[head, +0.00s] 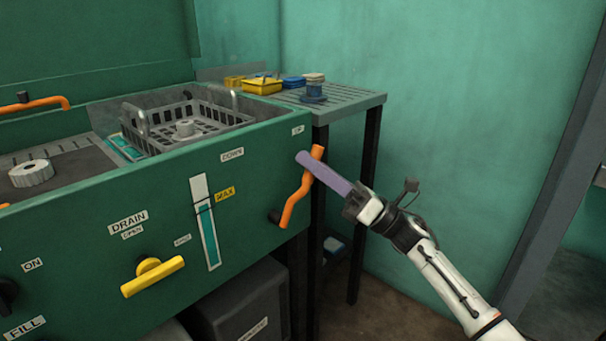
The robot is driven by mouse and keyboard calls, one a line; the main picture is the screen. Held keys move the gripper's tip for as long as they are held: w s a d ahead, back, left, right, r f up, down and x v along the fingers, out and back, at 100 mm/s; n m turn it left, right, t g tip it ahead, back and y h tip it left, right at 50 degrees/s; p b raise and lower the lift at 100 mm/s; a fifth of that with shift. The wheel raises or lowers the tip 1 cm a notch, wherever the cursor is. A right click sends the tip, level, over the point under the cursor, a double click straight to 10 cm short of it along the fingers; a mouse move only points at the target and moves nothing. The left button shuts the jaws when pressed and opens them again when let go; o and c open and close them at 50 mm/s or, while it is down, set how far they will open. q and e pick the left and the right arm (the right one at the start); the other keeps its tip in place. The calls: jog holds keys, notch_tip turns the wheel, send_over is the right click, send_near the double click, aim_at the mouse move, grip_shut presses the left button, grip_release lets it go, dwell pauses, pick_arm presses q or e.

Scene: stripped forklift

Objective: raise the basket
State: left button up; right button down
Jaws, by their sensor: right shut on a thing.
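The grey slotted basket (205,118) sits in the opening of the green washer tank (110,205), with its rim and handles above the tank's front edge. A pale round part (185,128) lies in it. The basket's underside is hidden. An orange lever (297,198) on the right end of the front panel stands angled up, between the DOWN label (232,155) and the UP label (297,130), nearer UP. My right gripper (311,164) has its long purple fingers across the lever's upper part and is shut on it. My left gripper is out of view.
A slatted side table (345,101) at the back holds a yellow tray (262,86), blue items and a small spool (313,88). A yellow drain handle (152,277) sticks out of the panel. A second round part (31,174) lies at left. Floor right of the tank is open.

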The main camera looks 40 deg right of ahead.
jog(key=shift+w+d+f+m+t+h+b, duration=0.1)
jog(key=shift+d+f+m+t+h+b, duration=0.1)
jog(key=shift+d+m+t+h, duration=0.3)
jog(key=shift+d+f+m+t+h+b, duration=0.1)
jog(key=shift+d+f+m, duration=0.15)
jog(key=shift+m, duration=0.45)
jog(key=c, duration=1.6)
grip_release()
jog(key=shift+c, duration=0.2)
jog(key=v, duration=1)
jog(key=shift+f, duration=0.1)
